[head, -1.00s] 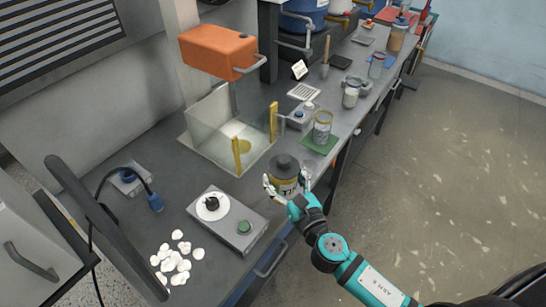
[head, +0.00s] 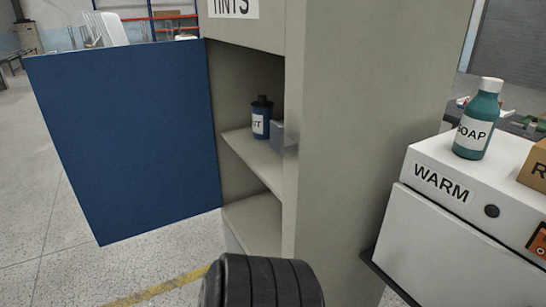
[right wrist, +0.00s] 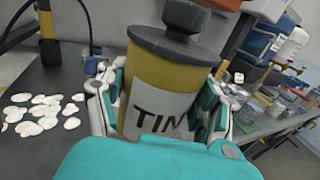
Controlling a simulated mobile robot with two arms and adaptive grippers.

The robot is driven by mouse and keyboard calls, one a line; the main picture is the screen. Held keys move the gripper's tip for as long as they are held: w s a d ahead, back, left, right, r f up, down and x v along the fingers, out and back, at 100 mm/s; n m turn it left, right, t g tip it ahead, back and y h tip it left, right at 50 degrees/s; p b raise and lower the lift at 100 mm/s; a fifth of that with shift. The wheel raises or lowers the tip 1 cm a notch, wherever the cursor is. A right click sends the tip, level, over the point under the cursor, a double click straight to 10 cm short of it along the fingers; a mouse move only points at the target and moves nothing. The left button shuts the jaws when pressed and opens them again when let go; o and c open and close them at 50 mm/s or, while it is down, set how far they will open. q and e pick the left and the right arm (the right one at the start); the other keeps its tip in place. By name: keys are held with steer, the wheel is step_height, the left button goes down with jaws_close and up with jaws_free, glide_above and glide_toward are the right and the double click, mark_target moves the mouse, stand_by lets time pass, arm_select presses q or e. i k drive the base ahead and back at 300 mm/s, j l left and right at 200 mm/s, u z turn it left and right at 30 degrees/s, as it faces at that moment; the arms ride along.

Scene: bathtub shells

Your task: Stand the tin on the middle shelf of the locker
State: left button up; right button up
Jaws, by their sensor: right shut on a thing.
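The tin (right wrist: 160,88), yellow with a dark grey lid and a white label starting "TIN", is between the fingers of my right gripper (right wrist: 160,110) in the right wrist view. That gripper is shut on it. Whether the tin touches the bench below is hidden. The locker (head: 360,120), beige and labelled "TINTS", stands in the head view with its blue door (head: 125,140) swung open to the left. Its middle shelf (head: 245,150) holds a blue tin (head: 262,117) and, near the right side, a small grey block (head: 284,137). My left gripper is not in view.
A lower shelf (head: 255,222) is visible. Right of the locker, a white cabinet marked "WARM" (head: 440,182) carries a green soap bottle (head: 475,120) and a cardboard box (head: 535,168). White shells (right wrist: 40,115) lie on the dark bench (right wrist: 40,155).

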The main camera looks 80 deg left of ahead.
mark_target(279, 217)
steer(key=k+j+u, duration=0.15)
steer(key=u, duration=0.3)
steer(key=k+j+u, duration=0.1)
steer(key=j+u, duration=0.5)
steer(key=u, duration=0.25)
steer(key=j+u, duration=0.4)
steer(key=i+j, duration=0.15)
steer(key=j, duration=0.2)
steer(key=i+j+u, duration=0.1)
steer(key=j, duration=0.25)
steer(key=i+j, duration=0.25)
